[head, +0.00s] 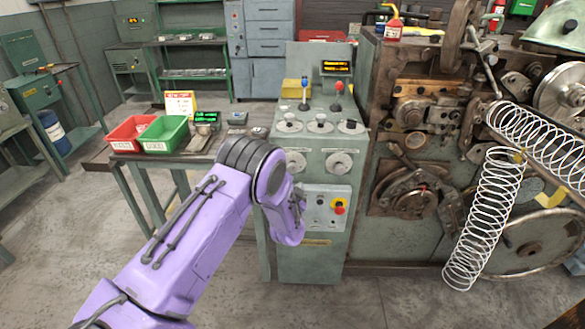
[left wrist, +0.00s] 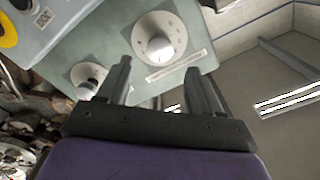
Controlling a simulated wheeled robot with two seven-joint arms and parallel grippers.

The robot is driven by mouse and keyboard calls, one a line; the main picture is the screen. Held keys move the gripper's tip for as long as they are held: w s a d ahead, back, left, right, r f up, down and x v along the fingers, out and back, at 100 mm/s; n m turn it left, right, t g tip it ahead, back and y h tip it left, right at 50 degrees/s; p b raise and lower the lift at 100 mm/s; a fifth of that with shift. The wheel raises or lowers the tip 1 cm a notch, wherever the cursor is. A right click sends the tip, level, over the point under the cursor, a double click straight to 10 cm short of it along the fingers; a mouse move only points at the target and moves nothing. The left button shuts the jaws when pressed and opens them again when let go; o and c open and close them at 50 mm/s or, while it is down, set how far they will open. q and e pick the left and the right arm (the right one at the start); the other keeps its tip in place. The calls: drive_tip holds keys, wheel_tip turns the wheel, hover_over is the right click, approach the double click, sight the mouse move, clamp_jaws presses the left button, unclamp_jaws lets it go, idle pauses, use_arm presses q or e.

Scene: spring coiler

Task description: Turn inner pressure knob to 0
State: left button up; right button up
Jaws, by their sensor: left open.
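A grey-green control console (head: 312,258) stands in the middle of the head view. Its front has a left knob (head: 294,162) and a right knob (head: 339,162), both pale and round. I cannot read which is the inner pressure knob. In the left wrist view, turned nearly upside down, the left knob (left wrist: 158,38) is large and just beyond the fingertips, and the right knob (left wrist: 88,78) is partly beside one finger. My left gripper (left wrist: 158,80) is open, empty and apart from the knobs. In the head view my wrist largely hides it. My right gripper is not in view.
Several dials (head: 320,123) and two levers (head: 337,90) sit on the console top. A red stop button (head: 339,209) on yellow is below the knobs. The coiling machine (head: 412,160) with wire springs (head: 487,215) stands close at right. A table with red (head: 130,131) and green (head: 163,133) bins is at left.

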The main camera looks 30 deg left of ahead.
sight(292, 170)
use_arm(q)
drive_tip(key=x, duration=0.7)
drive_tip(key=shift+w+a+p, duration=0.15)
drive_tip(key=shift+w+p, duration=0.2)
drive_tip(key=shift+p, duration=0.05)
drive_tip(key=shift+f, duration=0.1)
drive_tip(key=c, duration=1.1)
